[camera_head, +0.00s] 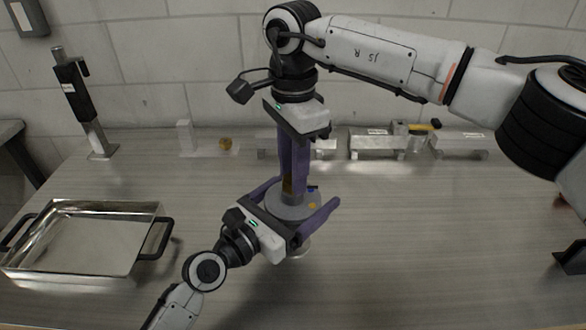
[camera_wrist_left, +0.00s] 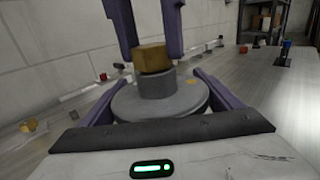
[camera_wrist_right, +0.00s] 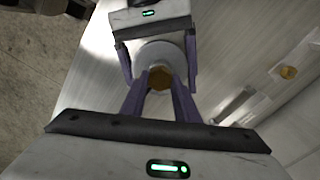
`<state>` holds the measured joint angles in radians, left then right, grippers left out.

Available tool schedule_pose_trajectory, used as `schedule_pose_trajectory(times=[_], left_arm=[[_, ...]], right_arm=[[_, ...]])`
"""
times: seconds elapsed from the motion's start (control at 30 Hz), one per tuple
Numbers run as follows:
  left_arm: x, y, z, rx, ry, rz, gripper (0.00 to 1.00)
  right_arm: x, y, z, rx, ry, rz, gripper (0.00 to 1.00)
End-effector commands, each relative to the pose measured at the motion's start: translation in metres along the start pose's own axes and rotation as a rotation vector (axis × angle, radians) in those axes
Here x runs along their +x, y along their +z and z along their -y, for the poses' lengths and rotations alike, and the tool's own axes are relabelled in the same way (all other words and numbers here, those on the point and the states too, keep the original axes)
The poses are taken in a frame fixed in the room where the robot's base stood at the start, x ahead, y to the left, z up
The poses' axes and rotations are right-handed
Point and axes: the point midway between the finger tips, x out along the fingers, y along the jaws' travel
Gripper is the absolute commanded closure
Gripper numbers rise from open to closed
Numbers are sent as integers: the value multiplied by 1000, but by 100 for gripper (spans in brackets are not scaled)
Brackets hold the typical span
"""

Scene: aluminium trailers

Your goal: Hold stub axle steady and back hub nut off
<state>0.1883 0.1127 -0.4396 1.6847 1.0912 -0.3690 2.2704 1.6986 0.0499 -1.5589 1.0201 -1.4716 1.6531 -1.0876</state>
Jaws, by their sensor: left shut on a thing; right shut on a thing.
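The stub axle (camera_head: 290,207) is a grey round flange with a raised centre, standing upright on a base on the bench. My left gripper (camera_head: 306,207) is shut on the flange, one finger on each side, as the left wrist view also shows on the stub axle (camera_wrist_left: 185,104). The brass hub nut (camera_wrist_left: 153,57) sits on top of the centre. My right gripper (camera_head: 292,180) points straight down from above, and its fingers are shut on the nut. The hub nut (camera_wrist_right: 160,78) shows between those fingertips in the right wrist view. The nut's threads are hidden.
A metal tray (camera_head: 158,211) with black handles stands at the left. A small brass piece (camera_head: 225,144) and metal brackets (camera_head: 376,143) line the back of the bench. A black and silver post (camera_head: 98,140) stands at the back left.

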Motion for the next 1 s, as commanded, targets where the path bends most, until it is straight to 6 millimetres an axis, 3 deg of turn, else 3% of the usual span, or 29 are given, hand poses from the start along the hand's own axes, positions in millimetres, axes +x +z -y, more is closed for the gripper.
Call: schedule_pose_trajectory(times=[1.0], left_arm=[[0, -2, 0, 2, -1, -3, 78]], right_arm=[[-1, 1, 0, 901, -2, 4, 94]])
